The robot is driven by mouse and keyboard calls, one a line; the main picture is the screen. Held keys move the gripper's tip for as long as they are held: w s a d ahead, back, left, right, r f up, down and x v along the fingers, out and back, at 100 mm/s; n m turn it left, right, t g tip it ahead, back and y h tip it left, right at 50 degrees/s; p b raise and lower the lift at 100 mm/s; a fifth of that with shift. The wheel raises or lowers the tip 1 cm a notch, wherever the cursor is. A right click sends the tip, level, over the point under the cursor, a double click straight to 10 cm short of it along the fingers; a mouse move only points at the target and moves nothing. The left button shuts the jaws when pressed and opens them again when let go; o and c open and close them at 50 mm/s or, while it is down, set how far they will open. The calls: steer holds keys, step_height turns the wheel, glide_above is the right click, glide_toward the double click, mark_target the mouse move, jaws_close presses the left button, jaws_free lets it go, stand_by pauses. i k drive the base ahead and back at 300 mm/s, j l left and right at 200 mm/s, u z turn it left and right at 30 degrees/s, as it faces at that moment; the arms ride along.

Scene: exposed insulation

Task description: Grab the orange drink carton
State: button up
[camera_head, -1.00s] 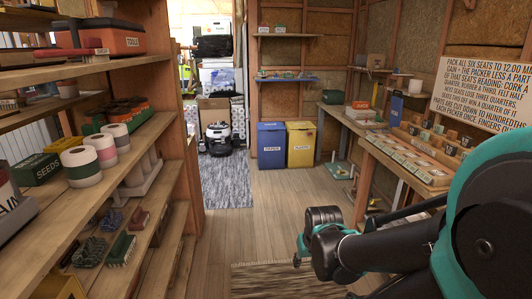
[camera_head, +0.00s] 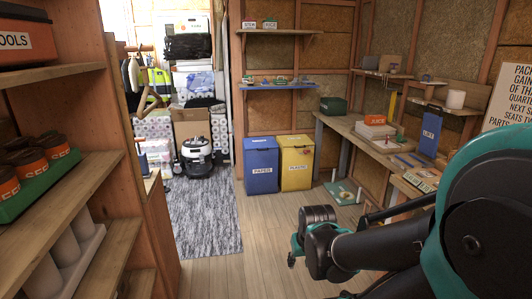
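I cannot make out a drink carton that is clearly orange in this view. A small upright item with an orange-red front (camera_head: 375,121) sits on top of white boxes on the right workbench, too small to identify. My arm reaches in from the right edge. My gripper (camera_head: 293,256) is at its far left end, low over the wooden floor and apart from any object. Its fingers are small and partly hidden behind the wrist, so I cannot tell whether they are open or shut.
Wooden shelves at left hold a green tray (camera_head: 38,186) of dark pots with orange labels and a red toolbox (camera_head: 27,40). A blue bin (camera_head: 261,166) and yellow bin (camera_head: 296,163) stand ahead. The workbench (camera_head: 345,127) runs along the right.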

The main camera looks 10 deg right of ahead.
mark_target(378, 120)
steer(key=i+z, duration=0.2)
steer(key=i, duration=0.75)
steer(key=i+z, duration=0.2)
steer(key=i, duration=0.75)
